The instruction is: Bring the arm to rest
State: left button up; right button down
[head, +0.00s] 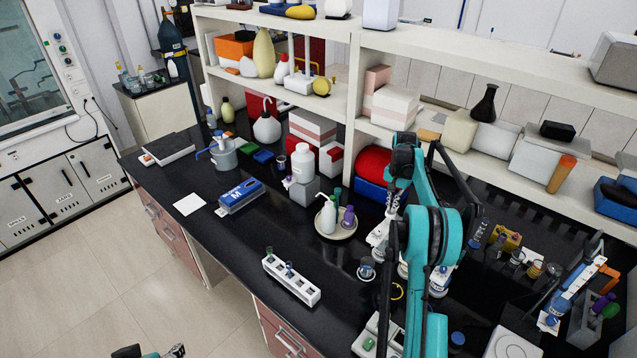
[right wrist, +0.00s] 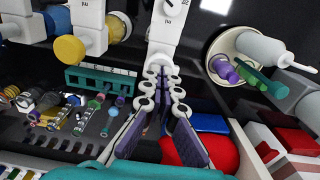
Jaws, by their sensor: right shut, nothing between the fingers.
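My right arm (head: 437,235), teal and black, reaches over the black bench from the right front in the head view. Its right gripper (head: 379,238) hangs over the bench to the right of the round plate, partly hidden behind the arm. In the right wrist view the right gripper (right wrist: 165,78) has its two beaded fingers drawn together at the tips, with nothing between them. A small teal and dark part of my left arm (head: 150,354) shows at the bottom edge of the head view. The state of its fingers cannot be made out.
A round plate (head: 349,234) with bottles stands left of the right gripper. A white tube rack (head: 291,281) sits near the front edge. Shelves (head: 470,62) with boxes and flasks rise behind. Small bottles and a yellow box (head: 508,238) crowd the right side.

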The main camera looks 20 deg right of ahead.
jog(key=shift+a+r+b, duration=0.1)
jog(key=shift+a+b, duration=0.2)
jog(key=shift+a, duration=0.05)
jog(key=s+a+r+n+t+b, duration=0.1)
jog(key=s+a+n+b, duration=0.2)
jog(key=a, duration=0.4)
jog(key=s+a+r+n+t+h+b, duration=0.1)
jog(key=s+a+b, duration=0.1)
jog(key=a+b, duration=0.4)
jog(key=s+a+r+n+t+b, duration=0.1)
jog(key=s+a+r+n+b, duration=0.15)
jog(key=a, duration=0.55)
jog(key=s+a+f+n+t+b, duration=0.2)
jog(key=s+a+f+n+b, duration=0.1)
jog(key=s+a+f+b, duration=0.4)
jog(key=s+a+f+n+t+y+b, duration=0.1)
jog(key=s+a+f+b, duration=0.5)
jog(key=s+f, duration=0.6)
jog(key=s+a+n+t, duration=0.1)
jog(key=s+a+n, duration=0.1)
jog(key=s, duration=0.1)
jog(key=shift+a+b, duration=0.15)
jog(key=shift+b, duration=0.25)
